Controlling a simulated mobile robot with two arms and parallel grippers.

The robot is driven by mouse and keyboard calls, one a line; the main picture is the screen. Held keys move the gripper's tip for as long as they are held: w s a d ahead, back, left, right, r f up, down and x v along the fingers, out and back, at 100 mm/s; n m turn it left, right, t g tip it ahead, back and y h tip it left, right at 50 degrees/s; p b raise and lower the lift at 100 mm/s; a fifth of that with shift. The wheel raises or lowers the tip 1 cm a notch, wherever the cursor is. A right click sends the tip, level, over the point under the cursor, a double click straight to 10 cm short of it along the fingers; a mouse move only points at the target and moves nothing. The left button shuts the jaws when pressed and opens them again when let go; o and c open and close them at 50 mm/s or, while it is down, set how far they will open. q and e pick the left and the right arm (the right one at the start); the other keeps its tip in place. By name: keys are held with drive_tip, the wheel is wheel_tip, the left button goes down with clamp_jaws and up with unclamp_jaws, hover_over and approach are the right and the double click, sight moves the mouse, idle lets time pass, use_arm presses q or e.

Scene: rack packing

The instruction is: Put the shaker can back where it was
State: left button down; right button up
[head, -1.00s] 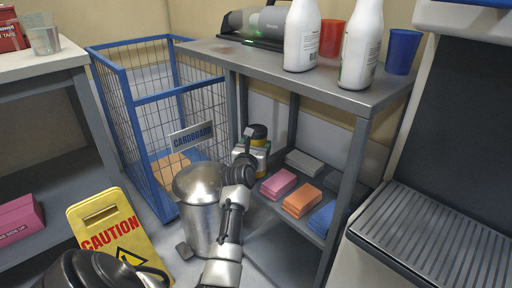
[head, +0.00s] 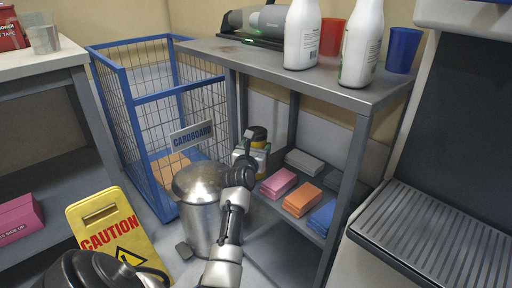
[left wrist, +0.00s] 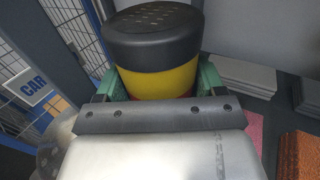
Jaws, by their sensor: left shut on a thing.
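The shaker can (head: 258,137) has a black perforated lid and a yellow body. It is partly hidden behind my left gripper (head: 252,158) in the head view, at the left end of the lower shelf (head: 268,205). In the left wrist view the can (left wrist: 153,45) stands between the green-padded fingers of my left gripper (left wrist: 153,88), which is shut on it. Its lower part is hidden, so I cannot tell whether it touches the shelf. My right gripper is not identifiable in view.
Pink (head: 278,183), orange (head: 301,199) and blue stacks lie on the lower shelf right of the can, with a grey stack (head: 304,162) behind. A steel bin (head: 202,215), a blue wire cage (head: 150,95) and a yellow caution sign (head: 108,228) stand left. Bottles stand on top.

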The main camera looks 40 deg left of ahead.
use_arm(q)
drive_tip(key=c, duration=0.5)
unclamp_jaws()
drive_tip(key=shift+c, duration=0.2)
drive_tip(key=o, duration=0.5)
drive_tip(key=shift+d, duration=0.1)
